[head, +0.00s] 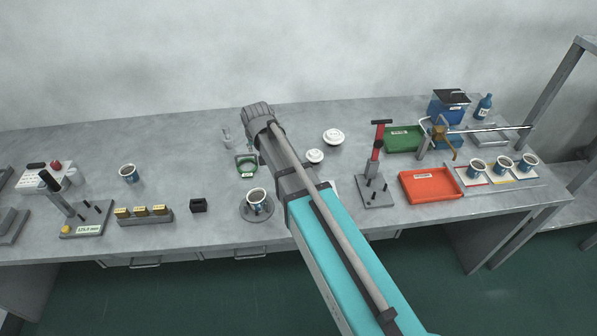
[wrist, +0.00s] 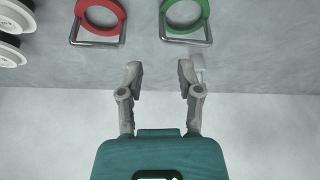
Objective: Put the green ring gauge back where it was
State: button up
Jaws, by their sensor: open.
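The green ring gauge (wrist: 205,24) rests at a bent metal wire stand (wrist: 187,42) at the top of the wrist view, its upper part cut off by the frame edge. In the head view the green ring gauge (head: 239,163) shows on the bench, left of my arm. My gripper (wrist: 160,70) is open and empty, with bare bench between its fingers. It is apart from the ring, which lies beyond the fingertips. In the head view my fingers are hidden by the arm end.
A red ring (wrist: 121,24) with a similar stand is left of the green one in the wrist view. White round parts (wrist: 10,52) are at far left. A small clear item (wrist: 197,62) is by my right finger. A cup (head: 256,196) stands on a disc in front.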

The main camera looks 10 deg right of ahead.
jog(key=s+d+g, duration=0.1)
jog(key=s+d, duration=0.5)
jog(key=s, duration=0.1)
jog(key=s+d+f+m+g, duration=0.1)
jog(key=s+d+g, duration=0.1)
jog(key=s+d, duration=0.4)
jog(key=s+d+g, duration=0.1)
jog(key=s+d, duration=0.5)
jog(key=s, duration=0.2)
jog(key=shift+s+f+m+h, duration=0.2)
jog(key=shift+m+h, duration=0.1)
jog(key=shift+m, duration=0.1)
